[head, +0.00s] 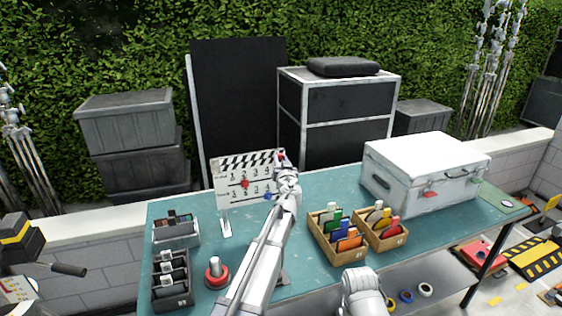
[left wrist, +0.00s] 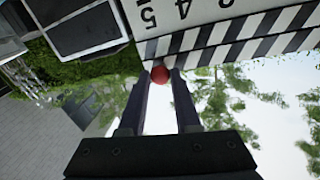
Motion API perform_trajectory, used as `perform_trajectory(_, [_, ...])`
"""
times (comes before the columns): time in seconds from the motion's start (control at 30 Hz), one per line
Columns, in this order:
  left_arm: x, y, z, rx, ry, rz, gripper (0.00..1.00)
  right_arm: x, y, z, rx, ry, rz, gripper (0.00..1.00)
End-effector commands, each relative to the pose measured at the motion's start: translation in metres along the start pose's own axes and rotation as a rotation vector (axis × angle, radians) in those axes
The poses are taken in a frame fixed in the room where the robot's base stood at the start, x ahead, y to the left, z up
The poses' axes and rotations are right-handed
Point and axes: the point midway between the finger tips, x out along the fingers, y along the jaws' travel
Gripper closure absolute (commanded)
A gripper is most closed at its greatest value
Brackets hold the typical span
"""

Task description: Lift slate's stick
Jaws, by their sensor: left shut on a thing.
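The slate (head: 243,180) is a white board with numbers, standing upright on a small stand at the back left of the table in the head view. Its black-and-white striped stick (head: 246,160) runs along its top edge and looks nearly closed against the board. In the left wrist view the striped stick (left wrist: 235,35) crosses the top right. My left gripper (head: 281,160) is at the right end of the stick. Its fingers (left wrist: 160,76) are shut on a small red ball (left wrist: 160,74) at the stick's end. My right gripper is not in view.
Black cases (head: 340,98) stand behind the table.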

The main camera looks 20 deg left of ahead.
Motion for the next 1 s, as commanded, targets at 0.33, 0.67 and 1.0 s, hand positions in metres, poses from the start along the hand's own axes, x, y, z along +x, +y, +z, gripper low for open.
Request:
perform_trajectory(0.33, [0.000,0.000,0.000,0.000,0.000,0.000,1.00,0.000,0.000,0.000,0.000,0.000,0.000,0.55])
perform_trajectory(0.67, [0.000,0.000,0.000,0.000,0.000,0.000,1.00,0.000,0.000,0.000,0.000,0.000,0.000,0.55])
perform_trajectory(1.0, [0.000,-0.007,-0.031,-0.104,0.020,-0.004,1.00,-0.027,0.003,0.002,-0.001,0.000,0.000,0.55])
